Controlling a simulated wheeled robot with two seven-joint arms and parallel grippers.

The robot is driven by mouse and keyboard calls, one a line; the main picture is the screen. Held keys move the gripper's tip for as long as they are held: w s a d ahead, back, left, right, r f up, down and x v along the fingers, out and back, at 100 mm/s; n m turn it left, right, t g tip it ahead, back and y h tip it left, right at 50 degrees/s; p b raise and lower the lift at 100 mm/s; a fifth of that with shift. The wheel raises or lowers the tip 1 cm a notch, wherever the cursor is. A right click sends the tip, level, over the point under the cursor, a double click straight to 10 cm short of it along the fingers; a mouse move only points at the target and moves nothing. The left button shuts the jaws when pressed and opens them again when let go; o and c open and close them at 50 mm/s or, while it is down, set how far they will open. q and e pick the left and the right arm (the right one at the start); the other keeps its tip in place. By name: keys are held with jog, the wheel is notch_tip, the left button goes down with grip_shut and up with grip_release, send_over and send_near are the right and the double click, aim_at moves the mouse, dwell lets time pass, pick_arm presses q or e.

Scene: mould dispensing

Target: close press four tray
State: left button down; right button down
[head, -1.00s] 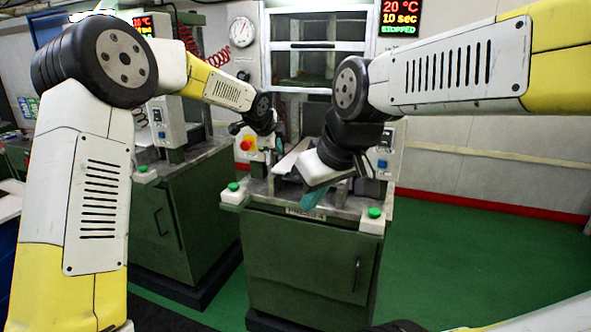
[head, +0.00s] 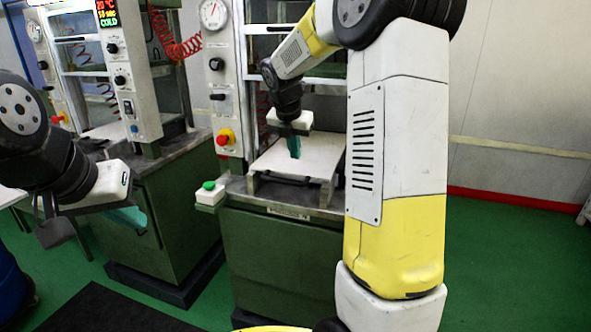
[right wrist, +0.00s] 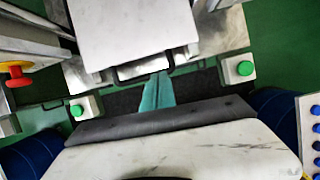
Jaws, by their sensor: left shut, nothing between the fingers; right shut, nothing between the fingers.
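The press four tray (head: 317,160) is a pale flat plate sticking out from the front of the green press (head: 290,265). A dark handle lies along its front edge, and the tray also shows in the right wrist view (right wrist: 140,30). My right gripper (head: 294,147) has its teal fingers shut and empty, pointing down over the tray in the head view. In the right wrist view its fingertips (right wrist: 158,80) show just by the tray's front edge; contact cannot be told. My left gripper (head: 128,217) is shut and empty at the left, away from this press.
A second green press (head: 150,215) stands to the left. My right arm covers the press's right side in the head view. Green floor at right is free.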

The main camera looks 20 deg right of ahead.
jog(key=x, duration=1)
jog(key=shift+w+f+n, duration=0.2)
jog(key=shift+w+n, duration=0.1)
jog(key=shift+w, duration=0.05)
jog(key=shift+d, duration=0.15)
